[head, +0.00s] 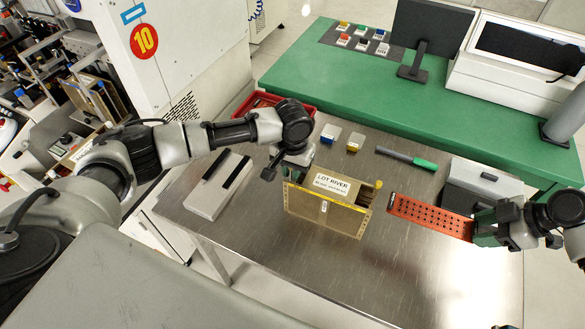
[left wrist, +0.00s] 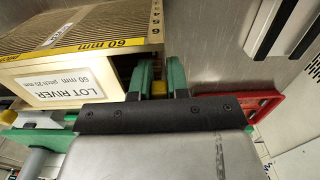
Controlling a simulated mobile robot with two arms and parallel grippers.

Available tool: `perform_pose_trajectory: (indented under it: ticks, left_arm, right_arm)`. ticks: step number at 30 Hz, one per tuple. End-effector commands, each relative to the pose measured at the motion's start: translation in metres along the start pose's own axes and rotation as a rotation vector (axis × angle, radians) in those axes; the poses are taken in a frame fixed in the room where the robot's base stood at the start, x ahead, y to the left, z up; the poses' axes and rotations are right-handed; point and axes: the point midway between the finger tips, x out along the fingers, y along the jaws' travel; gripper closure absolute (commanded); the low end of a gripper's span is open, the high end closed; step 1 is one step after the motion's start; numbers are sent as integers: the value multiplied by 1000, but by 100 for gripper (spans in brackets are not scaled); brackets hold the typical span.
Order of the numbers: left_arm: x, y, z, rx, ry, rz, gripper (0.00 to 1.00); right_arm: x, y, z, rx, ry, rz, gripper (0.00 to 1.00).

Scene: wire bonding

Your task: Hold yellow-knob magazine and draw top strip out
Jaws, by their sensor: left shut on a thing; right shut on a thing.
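The yellow-edged magazine (head: 325,212), labelled LOT RIVER, stands on the steel table in the middle of the head view. Its slotted side and label also show in the left wrist view (left wrist: 60,60). My left gripper (head: 287,174) is at its left end. My right gripper (head: 478,232) is shut on the right end of an orange-red strip with rows of dark holes (head: 430,217). The strip is clear of the magazine, to its right. Its height above the table is hard to tell.
A grey block with two black bars (head: 218,188) lies left of the magazine. A grey box (head: 484,180) stands behind the strip. The front table is clear.

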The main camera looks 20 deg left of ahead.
Motion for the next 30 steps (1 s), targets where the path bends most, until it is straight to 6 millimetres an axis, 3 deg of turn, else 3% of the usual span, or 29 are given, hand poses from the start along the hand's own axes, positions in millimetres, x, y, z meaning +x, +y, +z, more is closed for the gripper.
perform_pose_trajectory:
  ticks: [2,3,9,20,30]
  left_arm:
    - [-1,0,0,0,1,1,100]
    - [-1,0,0,0,1,1,83]
    - [0,0,0,0,1,1,55]
    - [-7,0,0,0,2,1,55]
    - [-74,0,-1,2,5,1,55]
  right_arm:
    - [0,0,0,0,0,0,77]
    - [0,0,0,0,0,0,77]
    - [0,0,0,-1,0,0,77]
    - [0,0,0,-1,0,0,77]
    - [0,0,0,-1,0,0,77]
